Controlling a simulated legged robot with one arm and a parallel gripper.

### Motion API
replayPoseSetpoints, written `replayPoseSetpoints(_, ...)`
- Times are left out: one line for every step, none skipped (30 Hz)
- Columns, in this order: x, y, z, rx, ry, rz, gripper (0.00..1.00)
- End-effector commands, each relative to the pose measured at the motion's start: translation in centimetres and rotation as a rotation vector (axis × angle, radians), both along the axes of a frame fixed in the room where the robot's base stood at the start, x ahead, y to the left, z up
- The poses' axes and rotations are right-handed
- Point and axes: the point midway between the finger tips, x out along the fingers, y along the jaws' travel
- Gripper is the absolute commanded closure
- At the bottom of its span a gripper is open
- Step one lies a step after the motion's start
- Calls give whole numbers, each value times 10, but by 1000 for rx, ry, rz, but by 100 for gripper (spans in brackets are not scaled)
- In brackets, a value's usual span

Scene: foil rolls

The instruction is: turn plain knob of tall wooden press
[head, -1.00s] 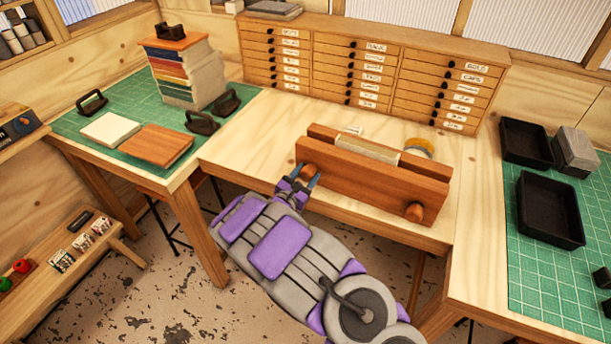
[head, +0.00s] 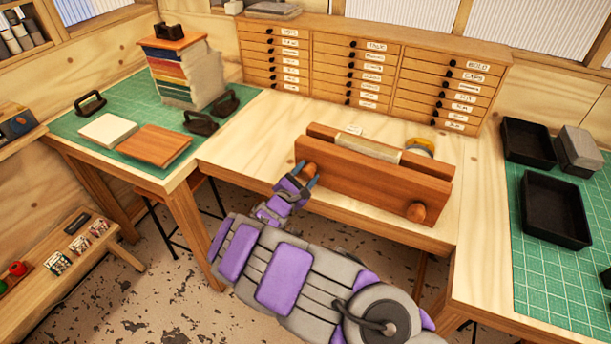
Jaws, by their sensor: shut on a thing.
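The wooden press (head: 365,185) stands on the middle table, a long reddish-brown front board with a second board behind it and a pale block (head: 368,148) clamped between them. A round wooden knob (head: 308,171) is at the left end of its front face. My gripper (head: 306,178) is shut on this left knob, with one finger on each side. A second round wooden knob (head: 416,212) is at the right end, free. Whether either knob bears a mark is too small to tell.
A drawer cabinet (head: 372,75) stands behind the press. On the left green mat are a book stack (head: 183,70), black-handled tools (head: 201,120) and two flat boards. Black trays (head: 555,209) lie on the right mat. A yellow-rimmed roll (head: 420,146) sits behind the press.

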Motion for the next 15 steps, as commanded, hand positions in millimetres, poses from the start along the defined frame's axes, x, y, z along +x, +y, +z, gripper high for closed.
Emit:
replayPoseSetpoints(-1, 2, -2, 1, 5, 3, 80)
replayPoseSetpoints(-1, 2, -2, 0, 5, 3, 80)
replayPoseSetpoints(-1, 2, -2, 0, 5, 3, 80)
replayPoseSetpoints(-1, 2, -2, 0, 5, 3, 48)
replayPoseSetpoints(-1, 1, -3, 0, 6, 3, 45)
replayPoseSetpoints(-1, 1, -3, 0, 6, 3, 41)
replayPoseSetpoints(-1, 1, -3, 0, 5, 2, 39)
replayPoseSetpoints(-1, 1, -2, 0, 5, 2, 36)
replayPoseSetpoints(-1, 1, -2, 0, 4, 1, 32)
replayPoseSetpoints(-1, 1, -2, 0, 4, 1, 29)
replayPoseSetpoints(-1, 0, -2, 0, 4, 1, 26)
replayPoseSetpoints(-1, 0, -1, 0, 4, 1, 24)
replayPoseSetpoints(-1, 0, -1, 0, 3, 1, 24)
replayPoseSetpoints(-1, -1, -1, 0, 3, 1, 24)
replayPoseSetpoints(-1, -1, -1, 0, 3, 1, 24)
